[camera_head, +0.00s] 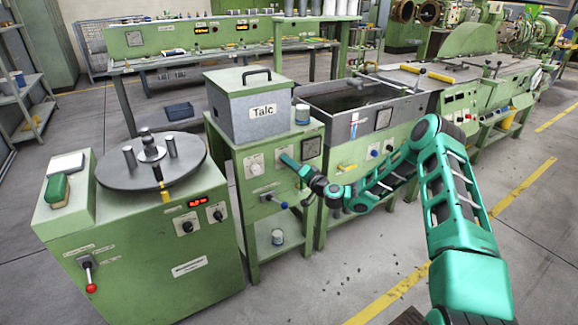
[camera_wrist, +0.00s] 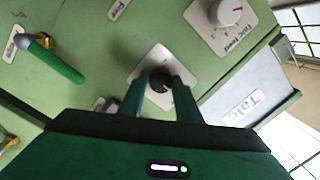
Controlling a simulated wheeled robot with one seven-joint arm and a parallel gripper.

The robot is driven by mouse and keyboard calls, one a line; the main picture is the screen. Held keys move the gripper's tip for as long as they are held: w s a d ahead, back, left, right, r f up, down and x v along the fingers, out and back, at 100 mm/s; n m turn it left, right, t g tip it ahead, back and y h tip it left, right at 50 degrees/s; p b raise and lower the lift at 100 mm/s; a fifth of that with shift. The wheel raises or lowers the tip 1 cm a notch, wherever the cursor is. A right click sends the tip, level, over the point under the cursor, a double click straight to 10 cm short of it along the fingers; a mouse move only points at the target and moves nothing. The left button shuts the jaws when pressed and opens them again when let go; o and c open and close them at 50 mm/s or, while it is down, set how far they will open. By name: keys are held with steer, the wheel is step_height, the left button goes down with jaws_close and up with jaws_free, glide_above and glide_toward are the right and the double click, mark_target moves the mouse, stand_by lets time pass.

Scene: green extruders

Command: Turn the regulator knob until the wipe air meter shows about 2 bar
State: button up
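My gripper (camera_head: 288,161) is at the front panel of the green talc cabinet (camera_head: 262,190). In the wrist view, its two green fingers (camera_wrist: 161,82) stand on either side of a small black knob (camera_wrist: 159,88) on a pale square plate (camera_wrist: 151,62). The fingers look closed onto the knob, which fills the gap between them. In the head view my gripper hides this knob. Two square-framed dial gauges show in the head view: one at the cabinet's right (camera_head: 311,148), one on the tank front (camera_head: 383,118). Their labels and readings are too small to read.
A Talc feed dial (camera_wrist: 226,12) sits near the knob. A green-handled valve (camera_wrist: 55,60) is at the left in the wrist view. The grey Talc box (camera_head: 248,105) stands on top.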

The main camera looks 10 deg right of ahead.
steer(key=shift+o, duration=1.4)
steer(key=v, duration=1)
steer(key=shift+s+d, duration=0.25)
steer(key=shift+s, duration=0.05)
steer(key=shift+f, duration=0.1)
